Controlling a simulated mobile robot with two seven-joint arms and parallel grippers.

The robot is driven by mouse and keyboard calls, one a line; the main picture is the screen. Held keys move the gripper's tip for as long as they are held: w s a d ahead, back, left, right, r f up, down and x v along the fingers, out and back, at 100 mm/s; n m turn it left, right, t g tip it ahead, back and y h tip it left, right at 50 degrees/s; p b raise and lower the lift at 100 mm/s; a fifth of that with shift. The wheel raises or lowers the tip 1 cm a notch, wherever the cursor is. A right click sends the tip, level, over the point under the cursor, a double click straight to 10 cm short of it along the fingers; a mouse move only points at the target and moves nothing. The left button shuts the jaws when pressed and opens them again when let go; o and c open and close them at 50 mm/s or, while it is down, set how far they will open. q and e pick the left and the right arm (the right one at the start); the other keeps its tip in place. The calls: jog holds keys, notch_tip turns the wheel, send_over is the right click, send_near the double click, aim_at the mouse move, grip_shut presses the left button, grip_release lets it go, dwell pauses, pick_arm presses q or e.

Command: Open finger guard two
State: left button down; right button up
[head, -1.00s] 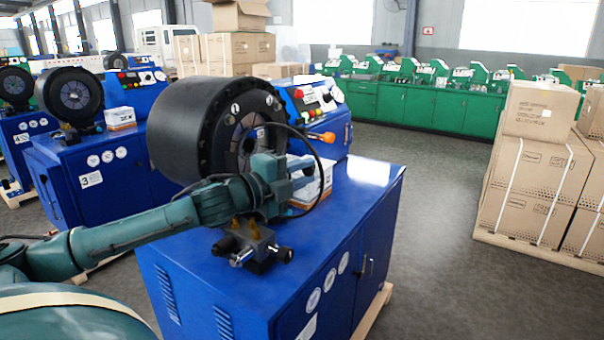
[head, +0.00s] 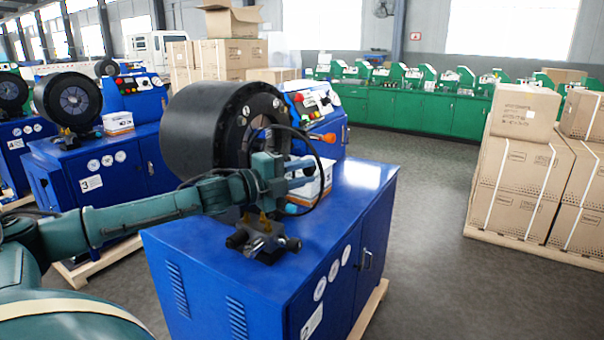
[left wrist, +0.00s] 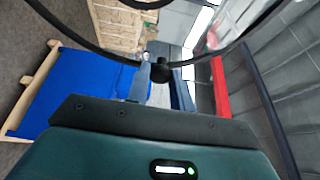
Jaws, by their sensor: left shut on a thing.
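The finger guard (head: 319,155) is a thin black hoop in front of the round black crimper head (head: 205,125) on the nearest blue machine. The hoop bows out to the right of the head. My left gripper (head: 312,176) reaches across in front of the head, its fingers pointing right at the hoop. In the left wrist view the black hoop (left wrist: 100,50) crosses the frame, and its dark knob (left wrist: 161,70) sits at the fingertips (left wrist: 161,78). The gripper is shut on the guard there. My right gripper is not in view.
The blue cabinet top (head: 355,190) is clear at the right. A metal fitting (head: 262,240) and a small white box (head: 312,180) stand near my gripper. Machine three (head: 95,160) is at left, stacked cartons (head: 520,185) at right.

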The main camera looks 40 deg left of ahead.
pick_arm(q)
jog(key=shift+r, duration=0.1)
jog(key=c, duration=1.2)
grip_release()
jog(key=shift+w, duration=0.1)
jog(key=shift+c, duration=0.2)
jog(key=shift+p, duration=0.35)
jog(key=shift+s+p, duration=0.5)
jog(key=shift+p, duration=0.05)
jog(key=shift+p+v, duration=0.75)
jog(key=shift+s+a+f, duration=0.1)
jog(key=shift+s+a, duration=0.15)
jog(key=shift+s, duration=0.25)
jog(key=shift+s+a+f, duration=0.15)
jog(key=shift+s+a, duration=0.1)
jog(key=shift+s, duration=0.3)
jog(key=v, duration=0.8)
jog(key=shift+s+r, duration=0.25)
jog(key=shift+a, duration=0.1)
